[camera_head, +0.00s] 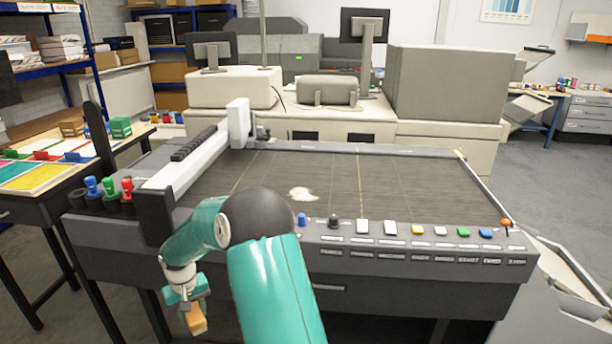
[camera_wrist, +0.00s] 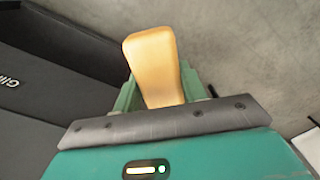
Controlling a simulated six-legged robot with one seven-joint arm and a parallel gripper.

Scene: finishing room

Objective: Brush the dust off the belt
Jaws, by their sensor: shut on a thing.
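The belt (camera_head: 400,185) is a dark, flat, lined surface on top of the machine in the head view. A small pale patch of dust (camera_head: 302,194) lies on it, left of the middle. My gripper (camera_head: 188,299) hangs in front of the machine's front left, below the level of the belt. It is shut on a tan-orange handle, which looks like the brush (camera_head: 197,320). The wrist view shows this handle (camera_wrist: 154,62) between the green fingers (camera_wrist: 156,98). The bristles cannot be made out.
A white gantry (camera_head: 190,172) spans the belt's left side. Buttons and a red-orange lever (camera_head: 505,223) line the machine's front edge. Red, green and blue stamps (camera_head: 108,188) stand at the left corner. A table with coloured mats (camera_head: 45,172) is at far left. Grey floor lies below.

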